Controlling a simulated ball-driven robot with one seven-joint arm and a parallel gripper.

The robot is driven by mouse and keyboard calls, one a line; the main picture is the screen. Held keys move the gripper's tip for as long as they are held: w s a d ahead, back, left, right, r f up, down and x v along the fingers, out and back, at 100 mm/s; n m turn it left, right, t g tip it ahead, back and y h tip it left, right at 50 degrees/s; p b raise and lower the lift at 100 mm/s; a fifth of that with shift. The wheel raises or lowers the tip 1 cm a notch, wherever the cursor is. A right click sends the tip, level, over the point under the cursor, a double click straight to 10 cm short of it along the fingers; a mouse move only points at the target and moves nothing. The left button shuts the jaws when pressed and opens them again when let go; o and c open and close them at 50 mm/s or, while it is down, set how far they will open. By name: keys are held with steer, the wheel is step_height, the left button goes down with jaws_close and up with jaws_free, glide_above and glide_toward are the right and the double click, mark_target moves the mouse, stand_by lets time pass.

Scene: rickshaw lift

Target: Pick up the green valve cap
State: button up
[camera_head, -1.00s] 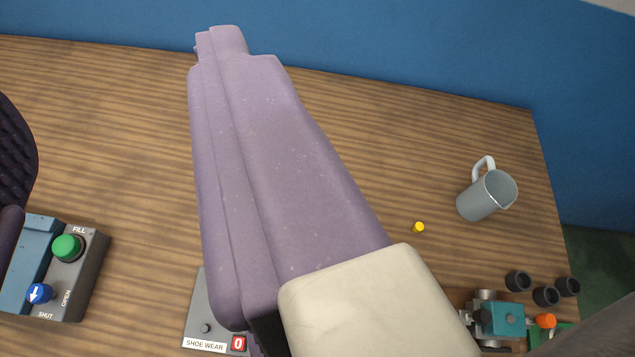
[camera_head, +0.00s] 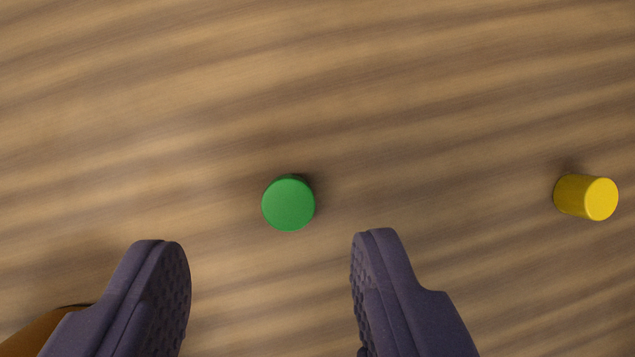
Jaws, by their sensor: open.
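The green valve cap (camera_head: 288,204) is a small round cap on the wooden tabletop, seen nearly from straight above near the middle of the view. My gripper (camera_head: 270,245) is open and empty, with its two dark purple, ridged fingers apart at the bottom of the view. The cap shows beyond the fingertips, between their lines and somewhat closer to the right finger. Neither finger appears to touch it. How high the fingers are above the table is hard to tell.
A yellow cap (camera_head: 586,197) stands on the table to the right, well apart from the green one. An orange-brown thing (camera_head: 40,330) shows partly at the lower left, behind the left finger. The wood around the green cap is clear.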

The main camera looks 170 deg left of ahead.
mark_target(288, 205)
steer(key=x, duration=0.2)
steer(key=b+x, duration=0.1)
steer(key=x, duration=0.1)
steer(key=shift+s+d+f, duration=0.15)
steer(key=shift+s+d, duration=0.05)
steer(key=shift+d, duration=0.05)
steer(key=c, duration=0.9)
steer(key=shift+c, duration=0.2)
